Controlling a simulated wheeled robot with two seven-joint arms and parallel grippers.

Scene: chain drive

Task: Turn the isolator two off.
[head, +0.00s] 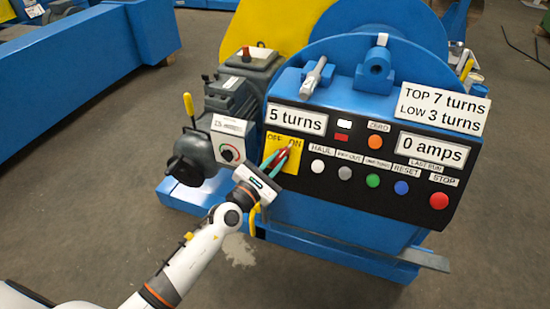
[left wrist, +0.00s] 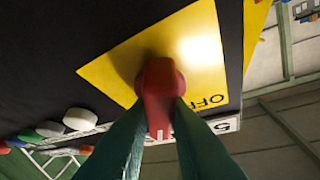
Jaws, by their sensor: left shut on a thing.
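The isolator is a red turn handle (head: 284,154) on a yellow plate (head: 271,145) lettered OFF and ON, at the left of the black control panel. My left gripper (head: 275,160) comes in from the lower left and is shut on the handle. In the left wrist view the red handle (left wrist: 160,85) stands between both fingers, with a white mark at its lower end. OFF shows upside down on the yellow plate (left wrist: 195,50); ON is hidden there. In the head view the handle slants up to the right, near ON. No label reading "two" is legible. My right gripper is not in view.
The black panel carries displays reading 5 turns (head: 297,119) and 0 amps (head: 431,151), several coloured buttons and a red stop button (head: 439,201). A grey motor unit (head: 205,140) with a yellow-tipped lever (head: 189,106) stands close left of my gripper. Open floor lies in front.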

